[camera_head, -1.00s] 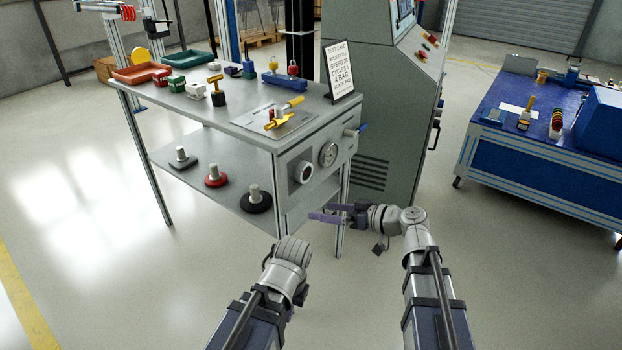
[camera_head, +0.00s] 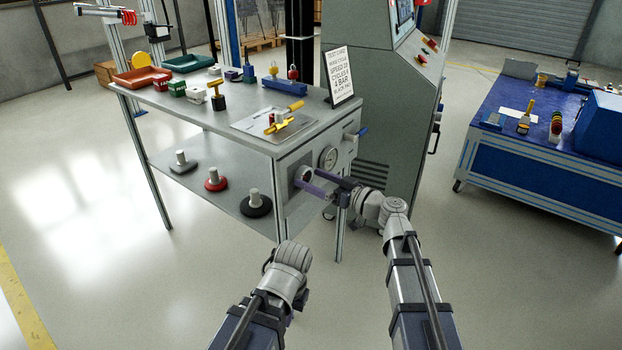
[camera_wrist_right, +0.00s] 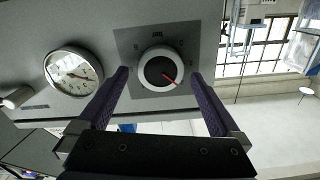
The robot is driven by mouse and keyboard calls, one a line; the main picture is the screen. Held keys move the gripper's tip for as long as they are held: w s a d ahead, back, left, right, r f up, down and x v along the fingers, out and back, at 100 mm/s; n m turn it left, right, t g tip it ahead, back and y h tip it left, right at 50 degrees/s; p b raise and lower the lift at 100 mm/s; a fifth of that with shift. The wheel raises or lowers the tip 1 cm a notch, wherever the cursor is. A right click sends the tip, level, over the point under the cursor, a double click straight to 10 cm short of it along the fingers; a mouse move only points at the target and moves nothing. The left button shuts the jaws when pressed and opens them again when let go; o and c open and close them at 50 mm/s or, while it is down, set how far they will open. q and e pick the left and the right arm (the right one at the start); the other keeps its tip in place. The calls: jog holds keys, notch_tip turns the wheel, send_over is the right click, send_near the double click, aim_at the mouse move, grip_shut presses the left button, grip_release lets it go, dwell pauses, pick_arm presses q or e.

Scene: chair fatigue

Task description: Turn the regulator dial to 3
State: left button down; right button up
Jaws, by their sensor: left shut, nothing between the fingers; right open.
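The regulator dial (camera_head: 304,174) is on the front panel of the grey workbench. In the right wrist view it is a round dark knob (camera_wrist_right: 160,70) with a white ring and a red pointer slanting to the lower right.
A test card (camera_head: 340,75) stands on the bench top. Weights (camera_head: 256,204) sit on the lower shelf. A grey cabinet (camera_head: 378,110) stands behind. Open floor lies in front.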

jog(key=shift+w+a, duration=0.3)
jog(key=shift+a, duration=0.15)
jog(key=c, duration=1.3)
